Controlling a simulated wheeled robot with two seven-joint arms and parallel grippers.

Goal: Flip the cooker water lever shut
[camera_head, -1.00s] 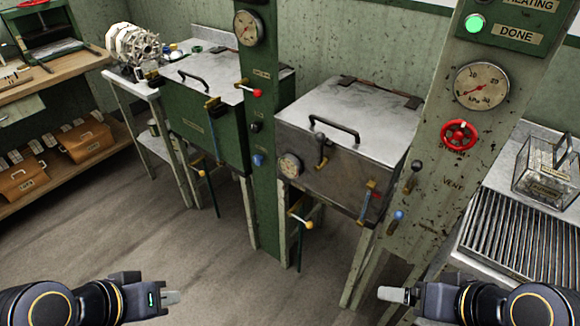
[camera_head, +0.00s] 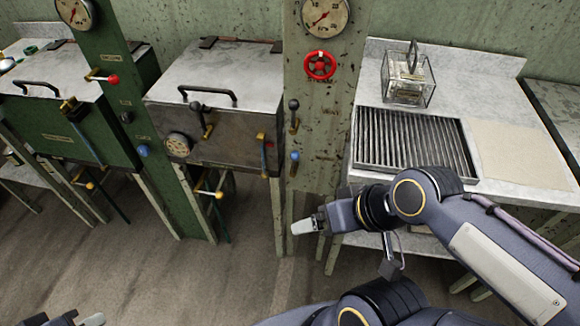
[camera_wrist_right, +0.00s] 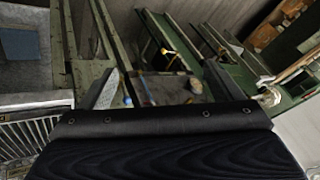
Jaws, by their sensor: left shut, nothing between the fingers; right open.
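The grey metal cooker (camera_head: 222,141) stands left of the rusty post. On that post, a blue-knobbed lever (camera_head: 294,157) sits below a black-knobbed lever (camera_head: 293,105). I cannot read which lever is the water one. My right gripper (camera_head: 303,227) is open and empty, pointing left, in front of and below the blue-knobbed lever, apart from it. Its finger spacing is hard to see in the head view. My left gripper (camera_head: 92,320) is shut and empty at the bottom left edge, mostly cut off. The right wrist view shows a dark gripper body across its lower half.
A brass-and-blue handle (camera_head: 264,150) and a yellow-knobbed lever (camera_head: 218,194) are on the cooker. A red wheel (camera_head: 320,65) and a gauge (camera_head: 325,15) are above the levers. Right is a table (camera_head: 500,95) with a slatted grate (camera_head: 412,140) and glass box (camera_head: 408,85). The floor in front is clear.

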